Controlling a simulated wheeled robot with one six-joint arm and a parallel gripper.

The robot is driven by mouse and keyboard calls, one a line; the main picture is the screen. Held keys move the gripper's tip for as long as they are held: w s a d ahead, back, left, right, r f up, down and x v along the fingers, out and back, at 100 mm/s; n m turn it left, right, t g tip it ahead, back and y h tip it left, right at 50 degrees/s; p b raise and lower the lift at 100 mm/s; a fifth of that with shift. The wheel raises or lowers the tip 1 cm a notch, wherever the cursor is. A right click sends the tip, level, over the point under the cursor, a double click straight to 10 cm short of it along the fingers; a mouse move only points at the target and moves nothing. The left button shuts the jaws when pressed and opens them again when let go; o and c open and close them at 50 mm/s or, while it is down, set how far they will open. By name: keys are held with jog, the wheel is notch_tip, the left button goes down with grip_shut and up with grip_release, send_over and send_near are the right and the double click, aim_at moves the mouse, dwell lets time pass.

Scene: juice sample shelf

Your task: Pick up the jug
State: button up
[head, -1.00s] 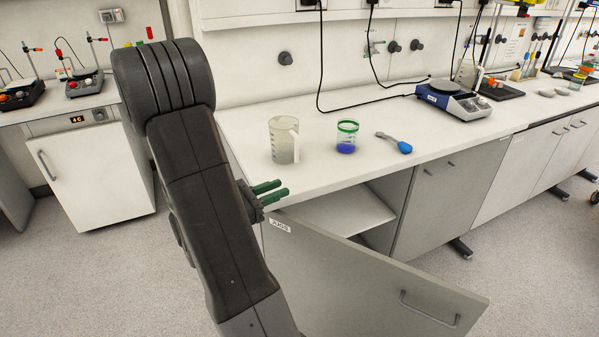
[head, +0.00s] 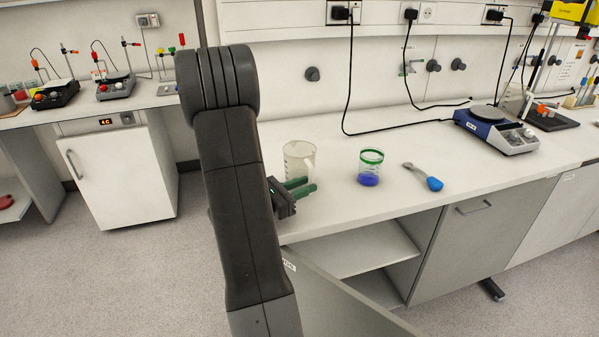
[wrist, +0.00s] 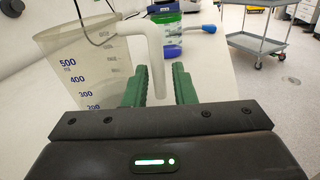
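The clear plastic jug (head: 298,154) with printed measure marks stands upright on the white bench near its front edge. In the wrist view the jug (wrist: 85,72) fills the left side, and its pale handle (wrist: 152,50) hangs down in front of my gripper. My gripper (head: 301,188) has green fingers and is open at the front of the jug. In the wrist view the handle's lower part shows between the two open fingers (wrist: 160,82). I cannot tell whether either finger touches it.
A green-rimmed beaker (head: 370,169) with blue contents and a blue-ended spoon (head: 424,178) lie to the right of the jug. A blue hotplate (head: 496,130) stands farther right. Below, a cabinet door (head: 330,300) hangs open beneath the bench.

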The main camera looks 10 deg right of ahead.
jog(key=shift+p+x, duration=0.5)
jog(key=shift+x, duration=1.85)
jog(key=shift+w+a, duration=0.1)
grip_shut()
